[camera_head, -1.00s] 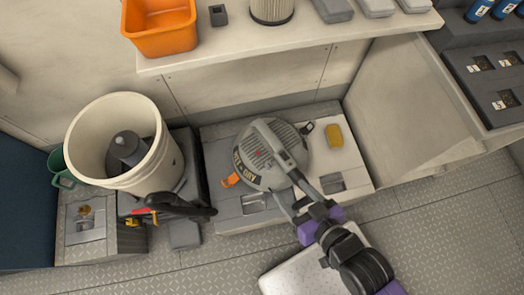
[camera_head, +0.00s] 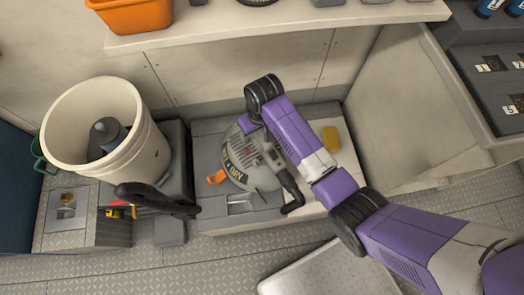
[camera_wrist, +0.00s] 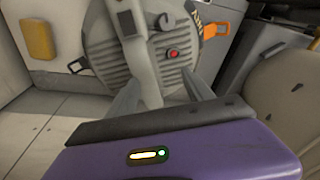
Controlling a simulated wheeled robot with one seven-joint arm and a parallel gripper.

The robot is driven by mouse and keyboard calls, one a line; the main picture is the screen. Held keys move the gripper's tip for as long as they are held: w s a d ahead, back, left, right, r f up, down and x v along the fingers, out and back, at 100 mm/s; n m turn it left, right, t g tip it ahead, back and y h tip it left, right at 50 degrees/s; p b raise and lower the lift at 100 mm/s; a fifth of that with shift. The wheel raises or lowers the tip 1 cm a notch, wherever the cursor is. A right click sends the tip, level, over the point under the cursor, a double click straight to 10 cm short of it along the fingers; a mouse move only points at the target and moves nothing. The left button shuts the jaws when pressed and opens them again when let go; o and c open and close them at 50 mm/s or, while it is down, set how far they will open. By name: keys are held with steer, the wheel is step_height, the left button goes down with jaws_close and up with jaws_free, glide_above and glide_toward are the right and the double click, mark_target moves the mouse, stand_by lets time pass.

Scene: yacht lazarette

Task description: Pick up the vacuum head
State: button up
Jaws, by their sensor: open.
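The vacuum head (camera_head: 238,165) is a round grey ribbed unit with a lettered band, an orange latch and a dark grey handle. It sits on the pale bench below the back wall, partly covered by my arm in the head view. In the wrist view the vacuum head (camera_wrist: 172,68) fills the upper middle, with its handle running up from the centre and a red button beside it. My gripper (camera_wrist: 160,92) is open and empty; its two fingers point at the head, one on each side of the handle's line. Whether they touch it I cannot tell. In the head view the fingertips are hidden.
A cream bucket (camera_head: 93,135) with a dark grey part inside stands at left. A black hose-like item (camera_head: 155,197) lies beside it. A yellow sponge-like block (camera_head: 331,139) lies right of the head. An orange bin (camera_head: 130,14) sits on the shelf above. A pale panel (camera_head: 330,273) lies on the floor.

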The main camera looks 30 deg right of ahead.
mark_target(262, 135)
steer(key=shift+w+d+r+g+h, duration=0.2)
steer(key=shift+d+r+g, duration=0.2)
steer(key=shift+d, duration=0.25)
steer(key=shift+w+d+r+g+h, duration=0.1)
steer(key=shift+w+d+r+g, duration=0.1)
steer(key=shift+d+r+g, duration=0.3)
steer(key=f+b, duration=0.1)
steer(key=f, duration=0.4)
steer(key=f+b, duration=0.1)
steer(key=f, duration=0.2)
steer(key=shift+s+d+b, duration=0.25)
steer(key=shift+b, duration=0.05)
steer(key=shift+r, duration=0.1)
jaws_close()
steer(key=shift+w+r, duration=0.1)
